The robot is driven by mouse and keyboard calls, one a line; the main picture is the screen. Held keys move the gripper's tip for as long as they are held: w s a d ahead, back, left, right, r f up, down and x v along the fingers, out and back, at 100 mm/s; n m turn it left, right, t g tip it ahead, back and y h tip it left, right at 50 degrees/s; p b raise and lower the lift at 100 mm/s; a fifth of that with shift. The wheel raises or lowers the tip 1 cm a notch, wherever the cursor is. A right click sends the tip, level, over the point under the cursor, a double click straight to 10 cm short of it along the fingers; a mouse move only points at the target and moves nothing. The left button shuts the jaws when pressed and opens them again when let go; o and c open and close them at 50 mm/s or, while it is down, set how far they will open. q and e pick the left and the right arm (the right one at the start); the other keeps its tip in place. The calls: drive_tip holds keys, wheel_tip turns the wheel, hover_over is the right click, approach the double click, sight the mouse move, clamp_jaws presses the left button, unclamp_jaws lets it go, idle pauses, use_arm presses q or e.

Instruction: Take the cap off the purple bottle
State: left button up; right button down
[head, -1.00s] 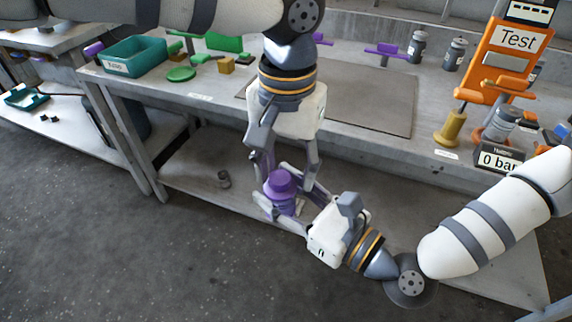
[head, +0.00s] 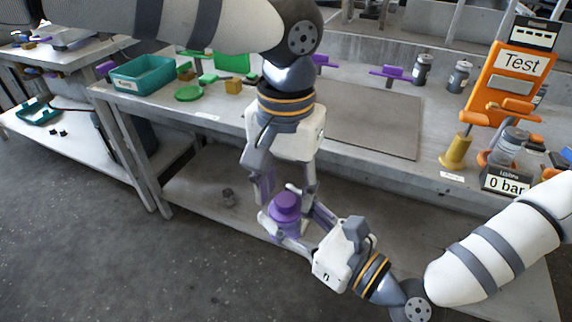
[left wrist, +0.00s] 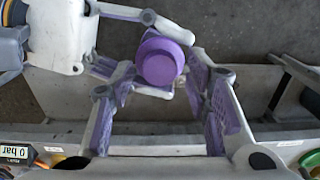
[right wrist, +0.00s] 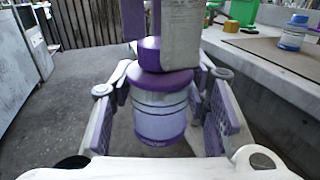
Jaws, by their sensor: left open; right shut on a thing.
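The purple bottle (right wrist: 160,118) stands upright in the right wrist view, with a pale purple body and a darker, wider cap (right wrist: 162,82). My right gripper (right wrist: 162,112) is shut on its body from the sides. In the head view the purple cap (head: 286,203) shows above the right gripper (head: 292,226). My left gripper (head: 286,196) points down over the cap and is open. In the left wrist view the round cap (left wrist: 160,62) lies between and beyond the open left fingers (left wrist: 155,85). A left finger hides part of the cap in the right wrist view.
The bench behind holds a teal bin (head: 145,74), green and yellow parts, a grey mat (head: 372,125) and an orange test stand (head: 497,85). Open floor is in front.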

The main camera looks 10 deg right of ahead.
use_arm(q)
drive_tip(key=shift+f, duration=0.35)
drive_tip(key=shift+c, duration=0.4)
clamp_jaws()
drive_tip(key=n, duration=0.3)
drive_tip(key=shift+n, duration=0.3)
drive_tip(key=shift+o, duration=0.5)
unclamp_jaws()
